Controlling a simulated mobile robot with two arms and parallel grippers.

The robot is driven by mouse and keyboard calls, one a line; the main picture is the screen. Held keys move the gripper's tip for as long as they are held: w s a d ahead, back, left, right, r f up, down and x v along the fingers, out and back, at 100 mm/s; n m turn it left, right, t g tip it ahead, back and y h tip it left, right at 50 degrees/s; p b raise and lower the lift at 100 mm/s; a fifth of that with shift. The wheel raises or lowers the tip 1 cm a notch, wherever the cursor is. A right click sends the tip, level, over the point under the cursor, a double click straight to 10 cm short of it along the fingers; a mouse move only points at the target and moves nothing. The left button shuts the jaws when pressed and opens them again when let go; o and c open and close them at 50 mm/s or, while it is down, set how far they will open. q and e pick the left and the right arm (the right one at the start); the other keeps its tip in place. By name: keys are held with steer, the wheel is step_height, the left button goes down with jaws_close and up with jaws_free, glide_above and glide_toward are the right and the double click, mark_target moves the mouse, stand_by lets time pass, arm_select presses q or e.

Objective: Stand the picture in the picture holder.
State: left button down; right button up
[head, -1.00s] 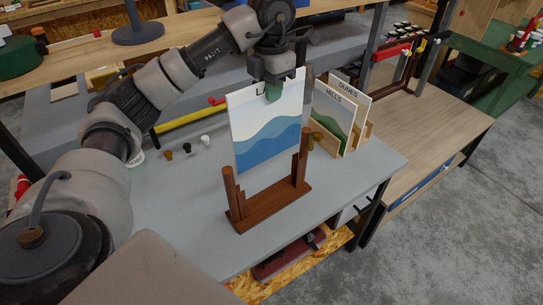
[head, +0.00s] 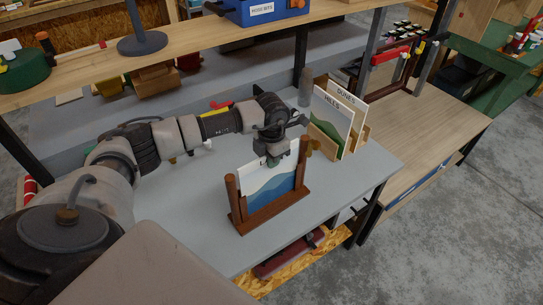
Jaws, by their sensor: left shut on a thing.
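The picture (head: 268,190), a white panel with blue wave bands, is upright between the two posts of the brown wooden picture holder (head: 270,214). Its lower part is down between the posts, close to the holder's base. I cannot tell whether its bottom edge rests in the base. My left gripper (head: 274,160) is shut on the picture's top edge and hides part of its lettering. The holder stands on the grey bench near its front edge. My right gripper is not in view.
Other pictures, marked HILLS (head: 331,116) and DUNES (head: 346,99), stand in a wooden rack just right of and behind the holder. A wooden shelf (head: 190,40) runs above the bench's back. The grey bench top (head: 190,220) is clear left of the holder.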

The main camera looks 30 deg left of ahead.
arm_select(q)
steer(key=shift+f, duration=0.25)
steer(key=c, duration=1.2)
jaws_free()
steer(key=shift+c, duration=0.2)
step_height(320, 180, up, 11)
steer(key=b, duration=0.4)
steer(key=shift+r, duration=0.65)
